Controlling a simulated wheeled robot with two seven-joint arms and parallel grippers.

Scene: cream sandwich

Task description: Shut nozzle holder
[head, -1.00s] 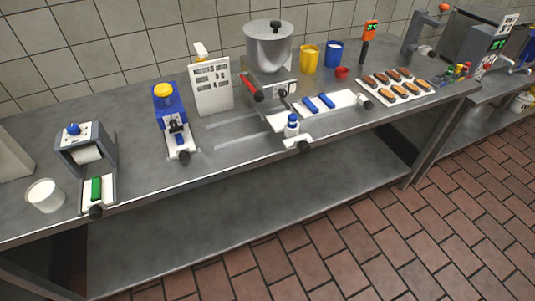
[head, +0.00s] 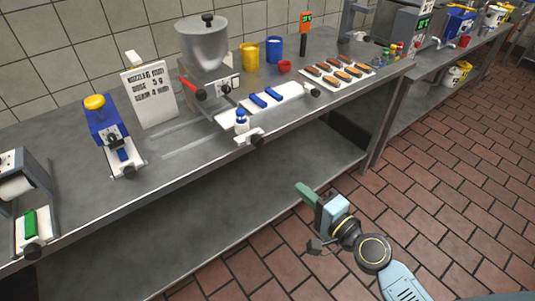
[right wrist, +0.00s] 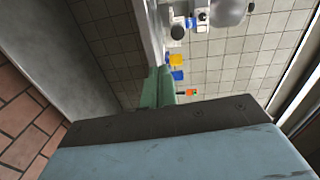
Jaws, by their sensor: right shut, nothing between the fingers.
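I cannot tell for sure which part is the nozzle holder. A white slide with a blue-topped white bottle (head: 241,122) sticks out at the table's front edge below the steel hopper machine (head: 205,50), with a dark knob (head: 257,140) at its end. A white tray (head: 288,96) with two blue bars lies beside it, a dark knob at its right end. My right gripper (head: 307,194) has green fingers and is shut and empty, over the floor in front of the table, apart from everything. Its fingers show in the right wrist view (right wrist: 158,88). My left gripper is out of view.
A blue device with a yellow knob (head: 95,102) and a printed sign (head: 149,94) stand left of the hopper. A grey device with a white slide (head: 38,234) is at far left. Yellow (head: 250,57) and blue cups and a pastry tray (head: 350,72) are right. The floor is clear.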

